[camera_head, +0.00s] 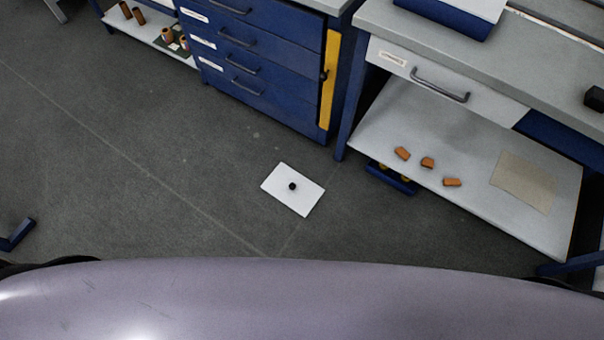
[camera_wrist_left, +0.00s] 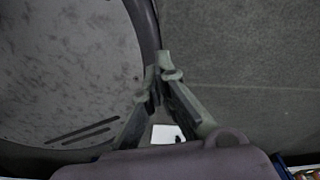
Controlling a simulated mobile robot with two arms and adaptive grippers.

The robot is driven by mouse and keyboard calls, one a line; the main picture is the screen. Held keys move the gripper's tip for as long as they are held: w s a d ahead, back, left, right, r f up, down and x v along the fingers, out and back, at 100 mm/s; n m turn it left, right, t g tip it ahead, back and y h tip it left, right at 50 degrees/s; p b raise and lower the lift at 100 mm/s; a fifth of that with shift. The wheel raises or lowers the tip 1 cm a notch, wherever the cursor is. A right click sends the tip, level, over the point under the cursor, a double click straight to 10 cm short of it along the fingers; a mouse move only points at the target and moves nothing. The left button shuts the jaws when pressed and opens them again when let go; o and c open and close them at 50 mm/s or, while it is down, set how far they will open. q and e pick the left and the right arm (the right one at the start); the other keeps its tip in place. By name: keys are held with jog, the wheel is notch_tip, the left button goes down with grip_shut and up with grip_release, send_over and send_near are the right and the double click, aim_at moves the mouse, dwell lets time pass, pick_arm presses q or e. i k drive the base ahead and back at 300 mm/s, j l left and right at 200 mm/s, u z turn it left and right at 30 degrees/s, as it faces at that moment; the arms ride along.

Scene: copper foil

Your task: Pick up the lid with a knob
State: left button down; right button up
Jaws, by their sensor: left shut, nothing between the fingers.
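The lid (camera_head: 281,181), a flat white rectangle with a small black knob (camera_head: 292,186), lies on the grey floor in front of the blue drawer cabinet in the head view. In the left wrist view part of a white piece with a dark spot (camera_wrist_left: 166,134), which looks like the lid, shows beyond the fingers. My left gripper (camera_wrist_left: 160,72) is shut and empty, apart from the lid. Neither gripper shows in the head view.
A blue drawer cabinet (camera_head: 262,60) stands behind the lid. At the right, a workbench has a lower shelf (camera_head: 480,195) with several orange-brown pieces and a beige sheet (camera_head: 523,181). A blue tray (camera_head: 391,178) sits under it. Floor around the lid is clear.

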aim_at(292, 187)
jog(key=i+l+u, duration=0.7)
jog(key=u, duration=0.25)
jog(key=l+u, duration=0.1)
jog(key=u, duration=0.3)
